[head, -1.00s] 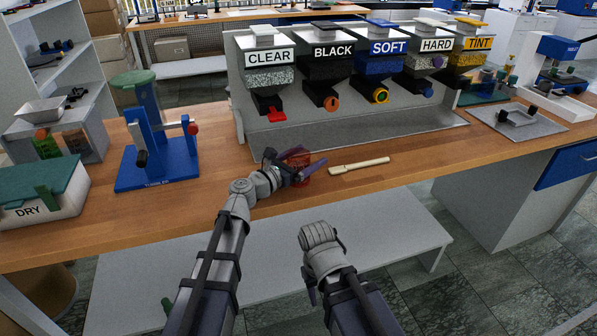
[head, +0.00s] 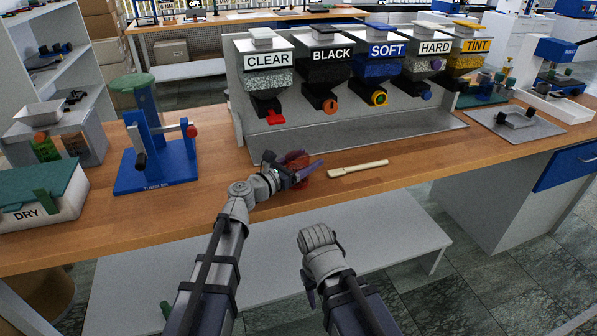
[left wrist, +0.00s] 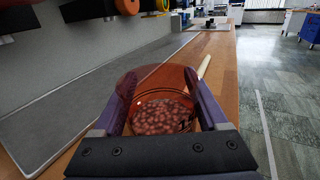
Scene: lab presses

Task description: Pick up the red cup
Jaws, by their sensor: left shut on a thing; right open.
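The red cup (head: 301,172) is see-through and stands upright at the front of the wooden bench, partly hidden by my left gripper (head: 303,166). In the left wrist view the red cup (left wrist: 160,84) sits between the two purple fingers of my left gripper (left wrist: 160,105), and many small pellets show inside it. The left gripper is shut on the cup's sides. I cannot tell whether the cup's base touches the bench. My right gripper (head: 309,290) hangs low in front of the bench, away from the cup, its fingers mostly hidden behind its wrist.
A cream scoop (head: 358,170) lies just right of the cup. Behind stands a grey dispenser rack with labelled hoppers, CLEAR (head: 267,60) nearest. A blue press (head: 157,160) and a DRY box (head: 42,197) stand to the left. The bench between press and cup is clear.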

